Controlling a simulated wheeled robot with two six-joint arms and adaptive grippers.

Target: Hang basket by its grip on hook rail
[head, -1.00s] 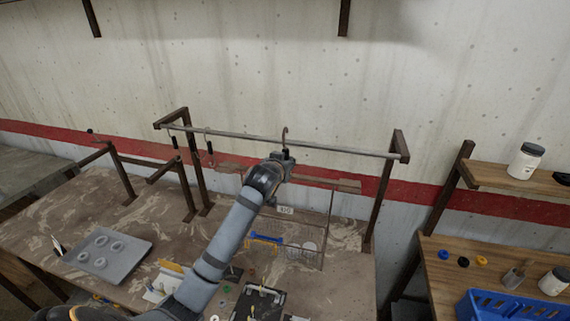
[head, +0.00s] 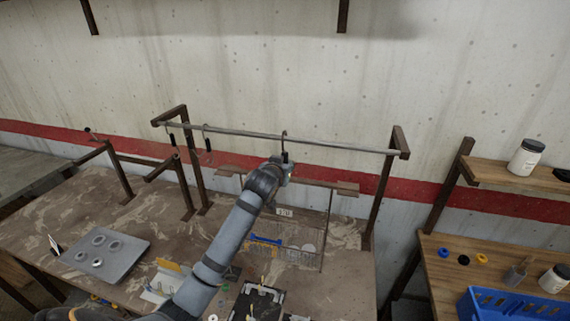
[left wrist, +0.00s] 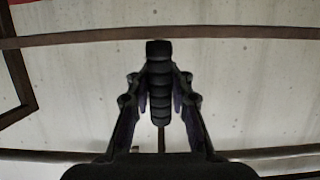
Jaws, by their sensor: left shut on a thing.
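My left gripper (head: 284,163) is shut on the black ribbed grip (left wrist: 159,85), which stands upright between the fingers in the left wrist view. A thin metal hook (head: 284,135) rises above the gripper. Its bend shows slightly above the grey rail (head: 335,146); I cannot tell whether it bears on the rail. The wire basket (head: 322,255) hangs below the gripper, with a blue-handled thing and a white label in it. My forearm hides part of the basket. My right gripper is out of view.
Two hooks with dark grips (head: 207,140) hang on the rail's left part. Brown posts (head: 386,185) hold the rail up. A grey tray (head: 105,255) and loose parts lie on the bench (head: 185,230). A shelf with a white jar (head: 526,157) and a blue crate (head: 497,308) stand right.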

